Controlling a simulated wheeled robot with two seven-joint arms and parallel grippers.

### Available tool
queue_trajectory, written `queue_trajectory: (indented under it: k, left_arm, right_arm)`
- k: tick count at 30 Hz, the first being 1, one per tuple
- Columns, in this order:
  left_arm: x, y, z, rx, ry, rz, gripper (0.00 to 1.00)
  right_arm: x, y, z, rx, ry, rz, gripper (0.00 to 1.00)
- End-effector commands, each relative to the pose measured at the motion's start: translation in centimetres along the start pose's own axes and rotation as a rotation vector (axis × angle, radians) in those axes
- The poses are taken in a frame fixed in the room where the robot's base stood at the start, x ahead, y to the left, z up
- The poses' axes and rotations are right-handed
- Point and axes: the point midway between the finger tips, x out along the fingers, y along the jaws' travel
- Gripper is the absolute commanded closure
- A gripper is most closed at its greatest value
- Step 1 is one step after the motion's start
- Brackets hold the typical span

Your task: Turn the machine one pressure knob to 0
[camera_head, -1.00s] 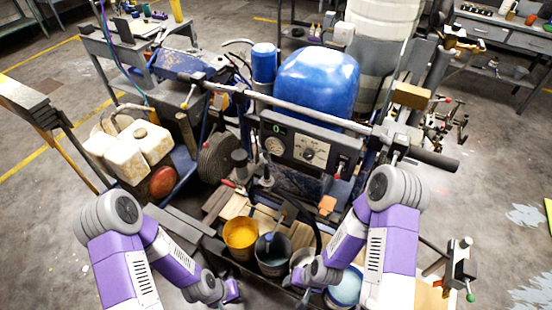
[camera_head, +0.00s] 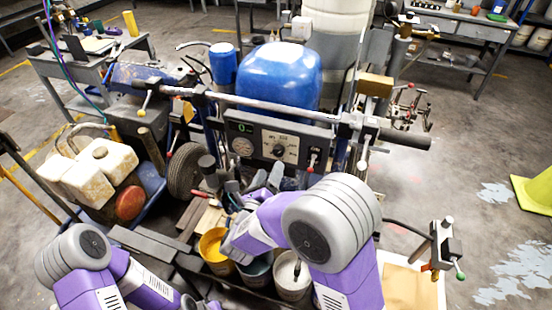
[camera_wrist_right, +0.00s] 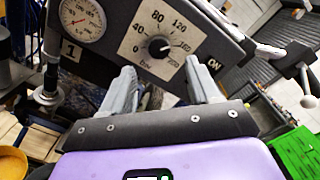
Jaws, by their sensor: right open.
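The pressure knob (camera_head: 279,150) is a small dark dial on a pale scale plate in the grey control panel (camera_head: 318,133) of the striping machine. In the right wrist view the knob (camera_wrist_right: 160,47) has a pale mark facing right, toward the 160 end of its scale; 0 is at lower left. A plate marked 1 (camera_wrist_right: 72,50) sits beside it, under a round gauge (camera_wrist_right: 83,19). My right gripper (camera_wrist_right: 162,85) is open and empty, its two fingers apart below the knob and not touching it. My left gripper (camera_head: 207,304) is low at the bottom edge, its fingers unclear.
A handlebar (camera_head: 270,105) crosses above the panel, with a blue tank (camera_head: 280,75) behind. A red-based toggle switch (camera_head: 312,162) is right of the knob. Paint buckets (camera_head: 290,277) stand below my right forearm. A clamp (camera_head: 443,248) stands at right.

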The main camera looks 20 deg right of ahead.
Motion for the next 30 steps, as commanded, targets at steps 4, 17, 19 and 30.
queue_trajectory:
  k: [4,17,19,30]
  left_arm:
    - [-0.2,0.1,0.0,0.0,0.0,0.0,1.0]
    - [-0.4,0.1,0.0,0.0,0.0,0.0,1.0]
    - [-0.4,0.1,0.0,0.0,0.0,0.0,1.0]
    - [-0.4,0.1,0.0,0.0,0.0,0.0,1.0]
  right_arm:
    - [2.2,-0.2,0.0,0.001,0.002,-0.004,0.39]
    - [6.9,0.0,0.0,-0.003,-0.001,0.001,0.39]
    - [7.0,0.0,0.0,-0.003,-0.001,0.002,0.39]
    - [6.9,0.1,0.0,-0.004,-0.001,0.002,0.7]
